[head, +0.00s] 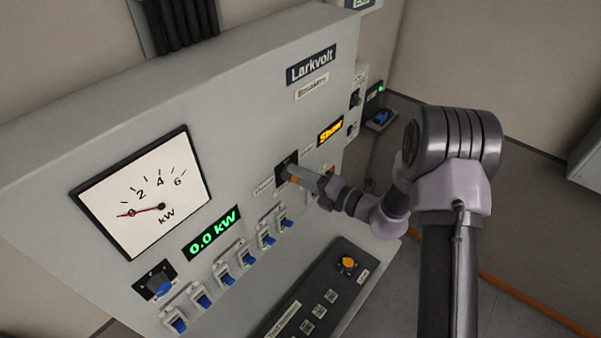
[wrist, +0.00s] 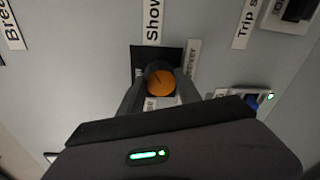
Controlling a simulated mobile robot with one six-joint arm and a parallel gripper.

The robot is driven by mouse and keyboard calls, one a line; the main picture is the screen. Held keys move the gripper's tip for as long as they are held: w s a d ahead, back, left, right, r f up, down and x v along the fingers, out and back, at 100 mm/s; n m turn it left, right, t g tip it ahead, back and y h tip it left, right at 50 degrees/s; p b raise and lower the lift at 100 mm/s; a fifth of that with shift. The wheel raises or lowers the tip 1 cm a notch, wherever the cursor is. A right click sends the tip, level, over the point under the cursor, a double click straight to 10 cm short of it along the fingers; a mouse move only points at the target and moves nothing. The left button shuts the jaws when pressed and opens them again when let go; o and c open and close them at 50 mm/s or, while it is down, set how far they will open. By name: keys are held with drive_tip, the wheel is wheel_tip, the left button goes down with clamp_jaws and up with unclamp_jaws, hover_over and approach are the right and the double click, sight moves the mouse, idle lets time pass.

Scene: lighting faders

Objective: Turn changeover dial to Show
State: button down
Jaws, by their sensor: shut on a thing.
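The changeover dial (wrist: 161,82) has an orange face and a dark rim, on a black plate (wrist: 141,60) in the wrist view. The fingers of my gripper (wrist: 160,92) are shut on it, one on each side. A "Show" label (wrist: 153,20) is above the dial. A partly hidden label (wrist: 191,60) is to its right, and another below is mostly covered. In the head view my gripper (head: 293,172) reaches the black plate and hides most of the dial. The amber display (head: 330,130) seems to read "Show". The dial's exact pointing is hard to tell.
A row of blue switches (head: 246,258) lies below and left of my gripper. A kW meter (head: 144,193) with its needle at the low end and a green "0.0 kW" display (head: 212,234) are further left. A sloped desk with an orange knob (head: 348,263) juts out below.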

drive_tip(key=shift+m, duration=0.3)
idle(0.4)
drive_tip(key=c, duration=0.8)
unclamp_jaws()
drive_tip(key=shift+c, duration=0.2)
drive_tip(key=b+v, duration=0.2)
drive_tip(key=v, duration=1.5)
drive_tip(key=shift+d, duration=0.15)
drive_tip(key=shift+s+r, duration=0.1)
